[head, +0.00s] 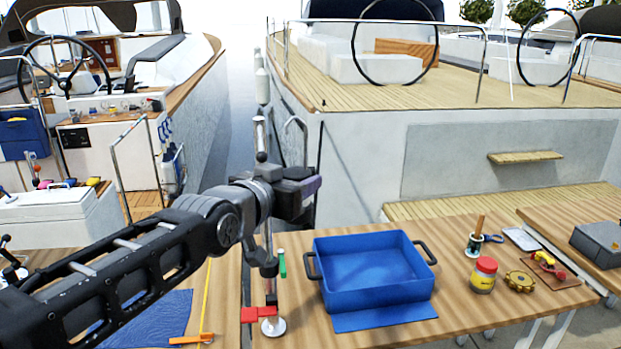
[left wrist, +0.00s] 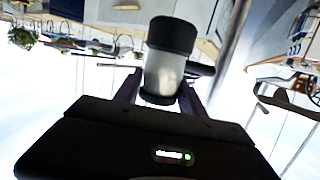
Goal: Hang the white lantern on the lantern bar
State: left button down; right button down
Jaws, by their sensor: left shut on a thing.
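The white lantern (left wrist: 165,72), a pale cylinder with black ends, is between the fingers of my left gripper (left wrist: 165,95) in the left wrist view. The gripper is shut on it. In the head view my left gripper (head: 312,185) is raised above the back edge of the table, and I cannot make out the lantern there. A slim metal post (head: 269,235) on a round base stands at the table's left end, partly hidden behind my arm. I cannot tell for certain whether it carries the lantern bar. My right gripper is not in view.
A blue tray (head: 375,290) with black handles stands on the table right of the post. A yellow jar (head: 483,277), a brass gear (head: 519,282) and a grey box (head: 600,243) lie further right. A red clamp (head: 260,313) sits by the post base. Moored boats stand behind.

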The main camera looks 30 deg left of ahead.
pick_arm(q)
jog(key=s+a+f+b, duration=0.2)
jog(key=s+a, duration=0.1)
jog(key=a, duration=0.1)
jog(key=shift+s+a+f+b, duration=0.25)
jog(key=shift+a+f+b, duration=0.1)
jog(key=shift+f+b, duration=0.05)
dwell(0.4)
jog(key=c, duration=0.6)
grip_release()
jog(key=shift+s, duration=0.1)
jog(key=b+v, duration=0.2)
jog(key=v, duration=0.5)
jog(key=shift+s, duration=0.3)
jog(key=shift+r, duration=0.1)
